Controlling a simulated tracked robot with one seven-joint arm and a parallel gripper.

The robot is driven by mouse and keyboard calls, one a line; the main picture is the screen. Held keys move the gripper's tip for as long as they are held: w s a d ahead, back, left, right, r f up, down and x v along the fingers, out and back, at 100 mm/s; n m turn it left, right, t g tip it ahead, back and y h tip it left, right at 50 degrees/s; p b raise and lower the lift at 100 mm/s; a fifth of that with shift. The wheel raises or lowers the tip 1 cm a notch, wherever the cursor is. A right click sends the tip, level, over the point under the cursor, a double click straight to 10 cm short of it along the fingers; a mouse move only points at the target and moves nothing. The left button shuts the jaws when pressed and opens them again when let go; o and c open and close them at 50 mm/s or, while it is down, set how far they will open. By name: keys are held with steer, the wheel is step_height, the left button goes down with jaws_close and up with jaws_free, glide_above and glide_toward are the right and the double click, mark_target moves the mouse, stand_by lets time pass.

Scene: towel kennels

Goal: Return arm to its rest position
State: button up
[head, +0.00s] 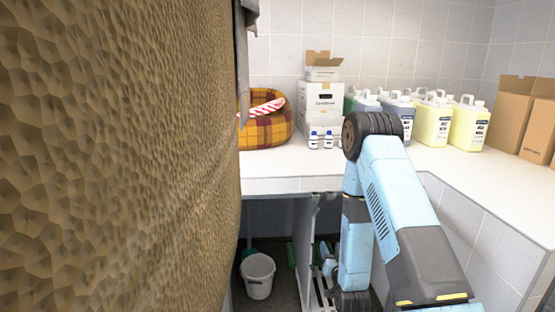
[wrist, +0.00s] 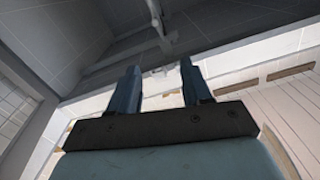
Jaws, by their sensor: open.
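My gripper (wrist: 158,78) shows in the wrist view with its two dark blue fingers apart and nothing between them. Beyond the fingers are a pale edge and a dark recess. In the head view my blue and grey arm is folded at the right of centre, in front of the white counter (head: 290,186). Its elbow is raised above the counter's front edge, and its lower links hang before the open space below. The gripper itself cannot be made out in the head view.
A large brown textured surface (head: 110,160) fills the left of the head view, close by. The counter bears a plaid pet bed (head: 268,132), a white box (head: 318,105), several jugs (head: 432,120) and cardboard boxes (head: 512,112). A white bucket (head: 258,275) stands below.

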step_height(320, 180, up, 12)
steer(key=w+d+r+g, duration=0.1)
steer(key=w+g, duration=0.2)
steer(key=s+d+r+g+h, duration=0.1)
steer(key=s+r+g, duration=0.15)
steer(key=r, duration=0.25)
steer(key=s+d+r+g, duration=0.1)
steer(key=s+r, duration=0.3)
steer(key=r, duration=0.2)
steer(key=s+d+r+g, duration=0.1)
steer(key=s+r, duration=0.5)
steer(key=s, duration=0.9)
steer(key=s+r+n+g, duration=0.1)
steer(key=s+r+g, duration=0.3)
steer(key=s, duration=1.1)
step_height(320, 180, up, 2)
steer(key=shift+s+d+r+g+h, duration=0.1)
steer(key=shift+s+d+g+h, duration=0.1)
steer(key=shift+d+g+h, duration=0.15)
